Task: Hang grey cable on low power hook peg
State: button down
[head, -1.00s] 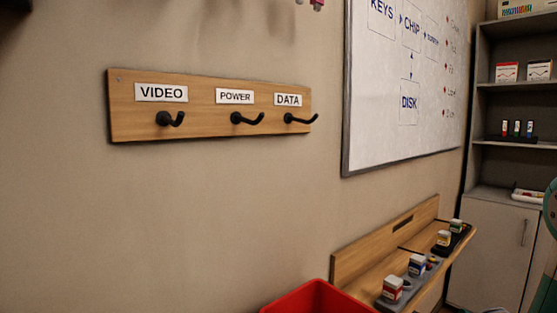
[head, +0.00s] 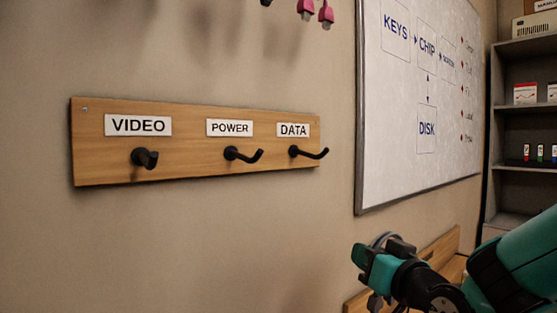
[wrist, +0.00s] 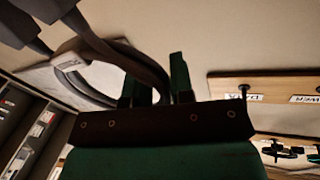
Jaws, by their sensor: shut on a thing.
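The wooden peg board (head: 195,172) on the wall carries three black hooks labelled VIDEO, POWER and DATA. The POWER hook peg (head: 243,155) is the middle one and is bare, its tip turned up and right. My gripper (head: 370,262) is at the lower right, below and right of the board, well apart from the hooks. It is shut on the grey cable (head: 385,239), of which only a small loop shows in the head view. In the wrist view the cable (wrist: 82,92) runs as a loop between my fingers (wrist: 158,88), with dark connector ends at upper left.
Pink connectors (head: 315,11) hang above the board, partly cut off. A whiteboard (head: 410,150) is on the wall right of the hooks. A wooden ledge (head: 440,248) lies behind my arm. The wall below the board is clear.

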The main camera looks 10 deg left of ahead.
jog(key=s+a+r+n+g+y+p, duration=0.1)
jog(key=s+a+r+n+g+y, duration=0.4)
jog(key=s+r, duration=0.5)
jog(key=s+a+r+n+g+y, duration=0.2)
jog(key=s+a+r+g, duration=0.2)
jog(key=s+a+r, duration=0.6)
jog(key=w+a+f+p, duration=0.1)
jog(key=w+a+f, duration=0.3)
jog(key=a, duration=0.1)
jog(key=shift+w+t, duration=0.3)
jog(key=shift+w, duration=0.1)
jog(key=shift+f, duration=0.1)
dwell(0.4)
jog(key=c, duration=0.9)
grip_release()
